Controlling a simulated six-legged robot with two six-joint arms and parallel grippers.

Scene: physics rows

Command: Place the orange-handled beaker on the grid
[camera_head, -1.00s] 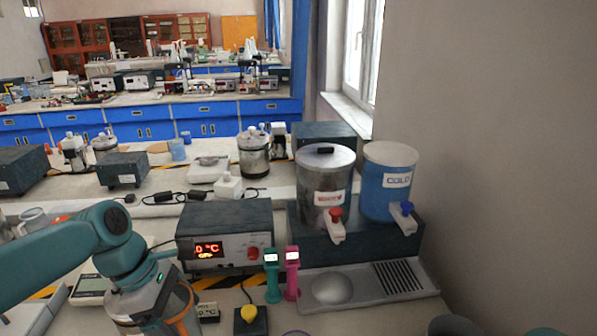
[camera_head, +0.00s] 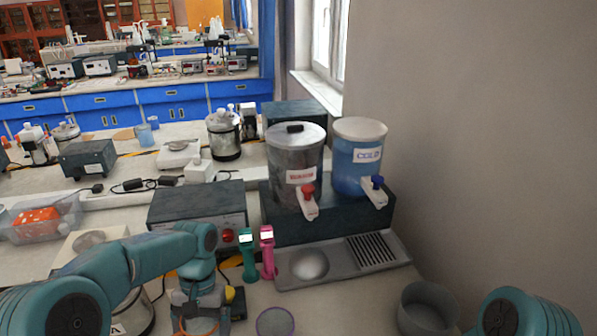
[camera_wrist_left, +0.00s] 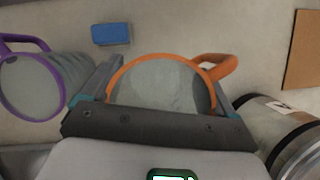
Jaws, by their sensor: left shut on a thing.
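My left gripper (camera_head: 200,312) is shut on the orange-handled beaker, whose orange rim (camera_head: 198,329) shows at the bottom edge of the head view. In the left wrist view the grey beaker (camera_wrist_left: 160,85) sits between the two fingers, its orange handle pointing up and right. The grid (camera_head: 372,250) is the dark slotted part of the metal tray (camera_head: 330,282), under the blue COLD tank. It looks bare, and the held beaker is to its left and nearer to me. My right arm shows at the lower right; its gripper is out of view.
A purple-rimmed beaker (camera_head: 275,322) stands right of my left gripper; its purple handle shows in the left wrist view (camera_wrist_left: 22,42). Green (camera_head: 248,255) and pink (camera_head: 267,252) upright devices stand left of the tray. A grey pot (camera_head: 427,308) is in front of the tray. The blue COLD tank (camera_head: 350,172) has a tap overhanging.

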